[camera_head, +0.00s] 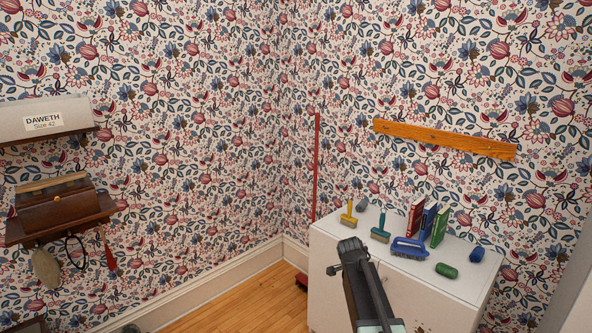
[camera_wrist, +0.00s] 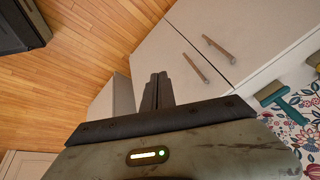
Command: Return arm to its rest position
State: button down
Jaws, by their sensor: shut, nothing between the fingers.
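My gripper (camera_wrist: 157,92) shows in the wrist view with its two dark fingers together and nothing between them. It points toward the pale front of a white cabinet (camera_wrist: 165,60); I cannot tell the exact gap. In the head view my dark arm rises from the bottom edge in front of the same cabinet (camera_head: 335,262), and hides part of its front and top edge.
On the cabinet are a yellow-handled brush (camera_head: 349,214), a teal brush (camera_head: 380,232), red (camera_head: 415,217) and green (camera_head: 440,228) books, a blue brush (camera_head: 410,247) and a green roll (camera_head: 446,270). A shelf (camera_head: 60,226) hangs left. Wood floor (camera_head: 235,302) is open.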

jog(key=s+a+n+g+y, duration=0.1)
jog(key=s+a+n, duration=0.2)
jog(key=s+n, duration=0.5)
jog(key=s+a+n+g+y+p, duration=0.1)
jog(key=s+a+n, duration=0.3)
jog(key=s+n, duration=0.4)
jog(key=s+y, duration=0.1)
jog(key=s, duration=0.5)
jog(key=shift+a+r+g+y, duration=0.15)
jog(key=shift+r+g+y, duration=0.15)
jog(key=shift+g, duration=0.1)
